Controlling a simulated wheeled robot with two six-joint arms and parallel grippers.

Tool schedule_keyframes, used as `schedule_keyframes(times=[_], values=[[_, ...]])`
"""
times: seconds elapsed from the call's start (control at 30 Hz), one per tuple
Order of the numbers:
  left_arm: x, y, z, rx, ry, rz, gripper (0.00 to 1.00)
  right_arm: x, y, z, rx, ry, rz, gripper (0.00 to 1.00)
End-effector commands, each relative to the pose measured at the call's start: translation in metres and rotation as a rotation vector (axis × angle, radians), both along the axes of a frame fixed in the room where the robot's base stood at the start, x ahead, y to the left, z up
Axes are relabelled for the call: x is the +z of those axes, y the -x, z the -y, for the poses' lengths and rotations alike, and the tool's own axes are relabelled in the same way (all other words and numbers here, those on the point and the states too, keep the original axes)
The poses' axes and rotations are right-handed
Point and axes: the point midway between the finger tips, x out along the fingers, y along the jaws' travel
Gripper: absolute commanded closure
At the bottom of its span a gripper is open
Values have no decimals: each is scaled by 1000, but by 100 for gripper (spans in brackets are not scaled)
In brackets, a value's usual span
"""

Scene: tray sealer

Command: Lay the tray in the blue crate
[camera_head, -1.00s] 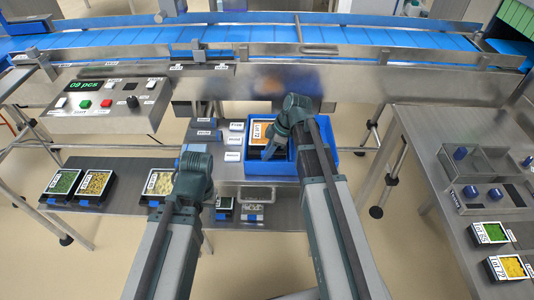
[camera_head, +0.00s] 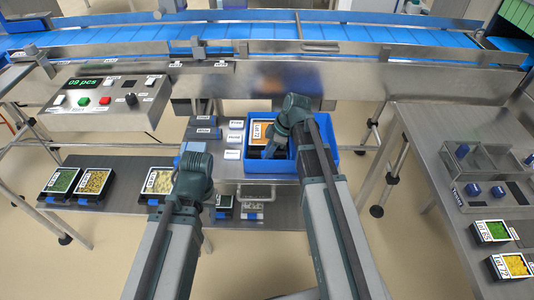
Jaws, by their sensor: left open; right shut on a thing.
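A tray with orange contents and a white lot label (camera_head: 257,131) is in the blue crate (camera_head: 331,162), towards its left side. My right gripper (camera_head: 268,152) is over the crate, shut on this tray at its near right part. The gripper and arm hide part of the tray, so I cannot tell whether it rests on the crate floor. My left gripper (camera_head: 190,150) is open and empty, left of the crate above the lower steel table; its fingers are mostly hidden by its own arm.
Filled trays stand on the lower table at left, including a green one (camera_head: 62,181) and a yellow one (camera_head: 93,183). Small labelled blocks (camera_head: 233,154) sit left of the crate. A control panel (camera_head: 108,103) and blue conveyor (camera_head: 270,36) lie beyond. Two trays (camera_head: 491,231) are on the right table.

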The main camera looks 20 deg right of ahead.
Motion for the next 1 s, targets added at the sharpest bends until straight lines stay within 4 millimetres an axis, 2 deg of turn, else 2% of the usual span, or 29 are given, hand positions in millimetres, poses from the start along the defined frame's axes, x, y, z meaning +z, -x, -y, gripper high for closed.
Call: schedule_keyframes(times=[0.27,0.3,0.47,0.5,0.67,0.77,0.8,1.0], values=[[0,0,0,0,0,0,50,0,0,0,0,0,0,100],[0,0,0,0,0,0,50,0,0,0,0,0,0,74],[0,0,0,0,0,0,50,0,0,0,0,0,0,45],[0,0,0,0,0,0,50,0,0,0,0,0,0,43],[0,0,0,0,0,0,50,0,0,0,0,0,0,43],[0,0,0,0,0,0,50,0,0,0,0,0,0,61],[0,0,0,0,0,0,50,0,0,0,0,0,0,63],[0,0,0,0,0,0,50,0,0,0,0,0,0,63]])
